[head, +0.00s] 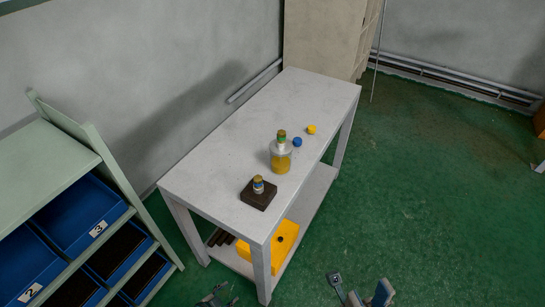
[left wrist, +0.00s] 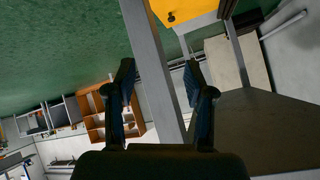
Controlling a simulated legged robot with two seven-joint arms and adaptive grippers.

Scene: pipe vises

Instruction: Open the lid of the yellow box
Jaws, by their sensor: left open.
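The yellow box (head: 288,236) sits on the lower shelf of the grey table, partly hidden by the tabletop and a front leg. A small dark round spot shows on its yellow face. Its yellow face and dark knob also show at the top of the left wrist view (left wrist: 186,11). My left gripper (head: 218,296) is at the bottom of the head view, left of the table's front leg. In the left wrist view its fingers (left wrist: 160,70) are apart, with the box beyond them. My right gripper (head: 360,294) is at the bottom edge, partly cut off, right of that leg.
The table leg (left wrist: 152,65) crosses between the left fingers in the wrist picture. Dark pipes (head: 219,237) lie on the lower shelf. A bin rack (head: 75,205) stands left; green floor is free right.

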